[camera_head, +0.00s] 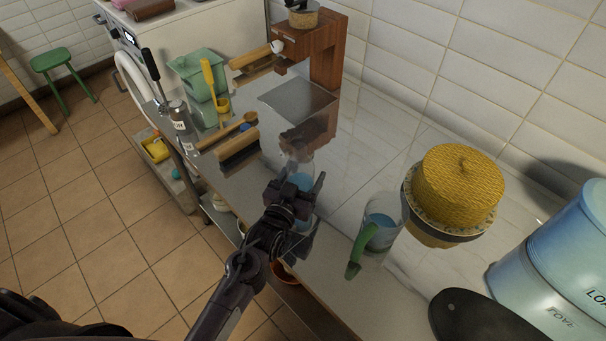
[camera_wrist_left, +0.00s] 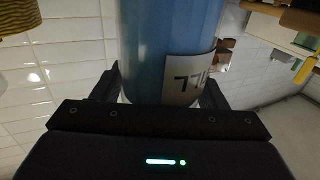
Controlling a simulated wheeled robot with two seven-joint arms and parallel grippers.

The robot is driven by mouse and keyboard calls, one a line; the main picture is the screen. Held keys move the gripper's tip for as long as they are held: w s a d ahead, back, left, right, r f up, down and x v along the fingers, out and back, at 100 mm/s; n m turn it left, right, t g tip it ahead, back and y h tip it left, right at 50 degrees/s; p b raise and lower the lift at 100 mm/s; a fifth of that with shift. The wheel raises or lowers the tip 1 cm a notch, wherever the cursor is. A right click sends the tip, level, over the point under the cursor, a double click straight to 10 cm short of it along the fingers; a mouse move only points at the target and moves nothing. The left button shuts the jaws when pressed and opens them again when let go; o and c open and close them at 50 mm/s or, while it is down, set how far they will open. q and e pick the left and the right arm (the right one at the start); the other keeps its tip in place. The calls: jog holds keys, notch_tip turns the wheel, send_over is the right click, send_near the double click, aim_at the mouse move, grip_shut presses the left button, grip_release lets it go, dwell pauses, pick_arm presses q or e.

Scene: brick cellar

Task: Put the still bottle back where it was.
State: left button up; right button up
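The still bottle (camera_head: 302,180) is clear with blue liquid inside. It stands upright between the fingers of my left gripper (camera_head: 293,198), over the front part of the metal counter. In the left wrist view the blue bottle (camera_wrist_left: 168,40) fills the gap of the left gripper (camera_wrist_left: 163,88), with a finger against each side. Its white label (camera_wrist_left: 188,80) appears upside down, with part of its lettering showing. The gripper hides much of the bottle in the head view, and I cannot tell whether its base touches the counter. My right gripper is not in view.
A glass jug with a green handle (camera_head: 362,245) and a yellow woven basket (camera_head: 457,185) stand to the right. A brush (camera_head: 238,147), a labelled bottle (camera_head: 182,127) and a green container (camera_head: 198,72) are at the left. A wooden stand (camera_head: 327,50) is behind.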

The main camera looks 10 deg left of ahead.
pick_arm(q)
jog(key=shift+o, duration=1.2)
jog(key=s+a+b, duration=0.2)
jog(key=s, duration=0.9)
jog(key=shift+s+a+r, duration=0.15)
jog(key=shift+s+r, duration=0.05)
jog(key=shift+s, duration=0.2)
